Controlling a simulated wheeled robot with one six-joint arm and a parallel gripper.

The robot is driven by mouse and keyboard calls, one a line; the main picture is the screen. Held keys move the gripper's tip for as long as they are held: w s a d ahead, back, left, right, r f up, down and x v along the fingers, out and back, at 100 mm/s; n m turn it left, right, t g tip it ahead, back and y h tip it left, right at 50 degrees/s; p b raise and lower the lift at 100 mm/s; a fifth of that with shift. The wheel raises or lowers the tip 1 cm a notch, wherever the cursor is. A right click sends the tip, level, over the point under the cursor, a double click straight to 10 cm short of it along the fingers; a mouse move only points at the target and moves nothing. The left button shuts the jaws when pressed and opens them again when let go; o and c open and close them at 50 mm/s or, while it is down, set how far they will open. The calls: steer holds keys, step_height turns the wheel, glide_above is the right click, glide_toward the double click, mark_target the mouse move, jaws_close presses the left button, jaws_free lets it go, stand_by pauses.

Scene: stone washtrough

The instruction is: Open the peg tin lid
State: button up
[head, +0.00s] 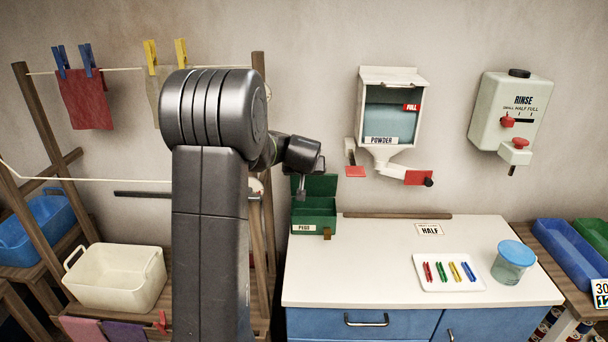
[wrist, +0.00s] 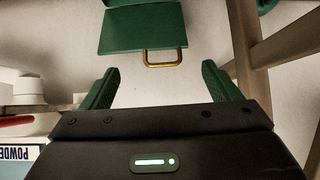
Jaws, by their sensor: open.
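A brass piece shows at the tin's front. In the wrist view, the picture is upside down; the green lid (wrist: 140,32) has a brass loop handle (wrist: 162,60) at its edge. My gripper (wrist: 160,88) is open, its two green fingertips apart, with nothing between them. In the head view my gripper (head: 302,188) is by the lid's left side, partly covering it. No contact shows.
A powder dispenser (head: 392,115) hangs on the wall to the right, a rinse dispenser (head: 510,110) farther right. A tray (head: 450,284) of coloured pegs and a blue-lidded jar (head: 513,262) stand on the counter (head: 370,260). A wooden rack (head: 45,130) stands left.

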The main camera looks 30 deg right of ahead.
steer(key=b+v, duration=0.2)
steer(key=v, duration=0.9)
steer(key=shift+s+a+r, duration=0.2)
steer(key=shift+s+r, duration=0.05)
